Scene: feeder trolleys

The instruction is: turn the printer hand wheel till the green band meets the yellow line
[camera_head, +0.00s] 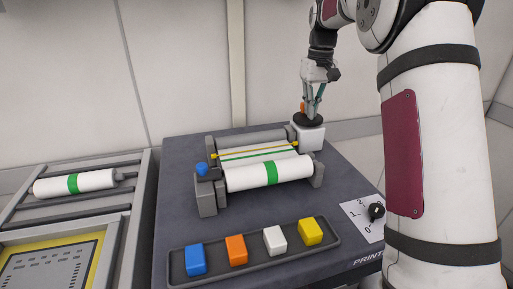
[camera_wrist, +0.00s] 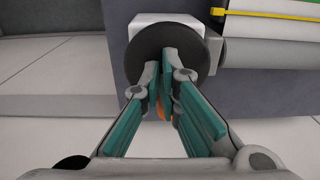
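The printer (camera_head: 267,174) stands on a dark cabinet top. Its hand wheel (camera_head: 309,119) is a dark disc on a white block at the back right; it also fills the upper middle of the wrist view (camera_wrist: 200,38). My gripper (camera_head: 313,108) is over the wheel, its teal fingers close together around a small orange handle (camera_wrist: 160,108), which they partly hide. The yellow line (camera_head: 229,155) crosses the printer's white web. The green band (camera_head: 258,153) runs almost parallel just in front of it, with a narrow white gap between them.
A tray (camera_head: 255,272) holds coloured blocks. A black dial (camera_head: 376,211) sits at the right. Another trolley (camera_head: 125,215) stands at the left.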

